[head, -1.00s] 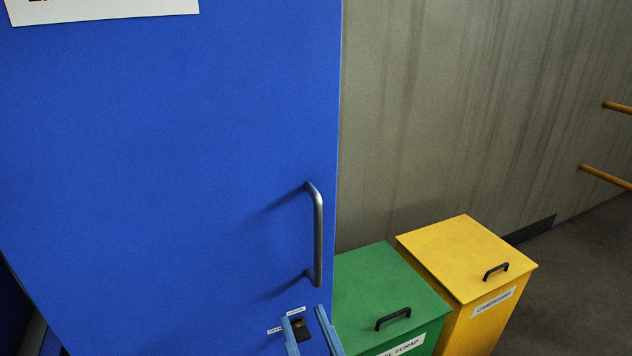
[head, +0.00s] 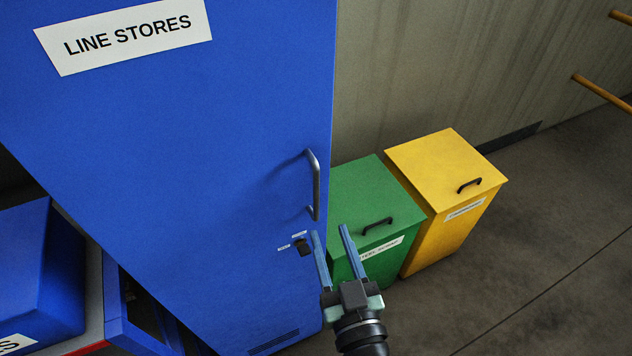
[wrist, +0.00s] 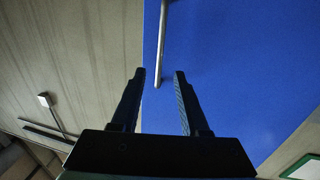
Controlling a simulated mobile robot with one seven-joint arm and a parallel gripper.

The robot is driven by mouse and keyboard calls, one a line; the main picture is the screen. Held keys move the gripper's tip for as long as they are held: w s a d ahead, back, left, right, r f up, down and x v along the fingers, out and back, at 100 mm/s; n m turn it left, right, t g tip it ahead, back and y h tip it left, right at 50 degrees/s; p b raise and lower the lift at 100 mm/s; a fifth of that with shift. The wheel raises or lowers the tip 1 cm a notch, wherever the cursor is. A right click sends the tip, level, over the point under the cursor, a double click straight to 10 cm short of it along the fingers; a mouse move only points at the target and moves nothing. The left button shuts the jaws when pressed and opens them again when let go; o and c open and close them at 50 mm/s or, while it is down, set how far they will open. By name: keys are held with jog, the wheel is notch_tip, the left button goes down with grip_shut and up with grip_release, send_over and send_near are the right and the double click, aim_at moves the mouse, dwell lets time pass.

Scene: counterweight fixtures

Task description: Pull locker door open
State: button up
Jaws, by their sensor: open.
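The blue locker door (head: 190,150) carries a "LINE STORES" sign near its top left and fills the left and middle of the head view. Its vertical grey bar handle (head: 316,185) is near the door's right edge. My gripper (head: 329,230) is open and empty, just below and slightly right of the handle. In the wrist view the open fingers (wrist: 159,73) point toward the door, and the end of the handle (wrist: 161,60) shows just beyond and between the fingertips, apart from them.
A green bin (head: 368,195) and a yellow bin (head: 445,170), both with black lid handles, stand right of the locker against a grey wall (head: 430,60). A blue box (head: 40,260) is at lower left. Floor at right is clear; wooden rails (head: 602,95) are at upper right.

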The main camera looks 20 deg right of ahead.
aim_at(317, 195)
jog(key=w+p, duration=0.1)
jog(key=w, duration=0.2)
jog(key=w+d+p, duration=0.1)
jog(key=w, duration=0.3)
jog(key=w+p, duration=0.1)
jog(key=w, duration=0.2)
jog(key=shift+w+d, duration=0.25)
jog(key=shift+d, duration=0.1)
jog(key=shift+c, duration=0.3)
grip_shut()
dwell(0.7)
